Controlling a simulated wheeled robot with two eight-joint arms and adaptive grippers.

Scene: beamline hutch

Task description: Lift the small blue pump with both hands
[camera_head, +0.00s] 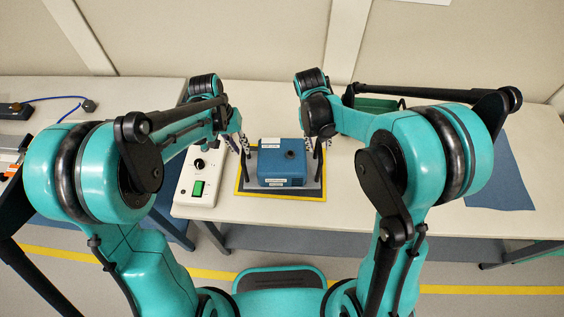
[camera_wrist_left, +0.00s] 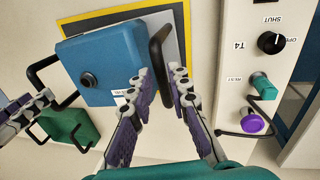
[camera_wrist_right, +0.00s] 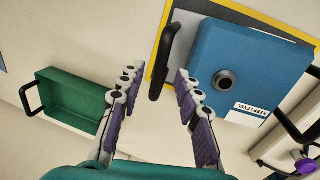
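The small blue pump (camera_head: 281,168) sits flat on a grey mat with a yellow border (camera_head: 241,187). It has a dark round port on top, a "KEEP LEVEL" label and a black handle on each side. My left gripper (camera_head: 241,147) is at its left side; in the left wrist view its open fingers (camera_wrist_left: 163,80) point at the left handle (camera_wrist_left: 158,62), its near end between them. My right gripper (camera_head: 318,150) is at its right side; in the right wrist view its open fingers (camera_wrist_right: 157,77) straddle the right handle (camera_wrist_right: 158,75). Contact cannot be told.
A white control box (camera_head: 196,183) with a black knob and green switch stands close left of the mat. A green bin (camera_wrist_right: 72,98) stands right of the pump, behind my right arm. A blue sheet (camera_head: 503,180) lies at the right; a blue cable (camera_head: 55,98) is far left.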

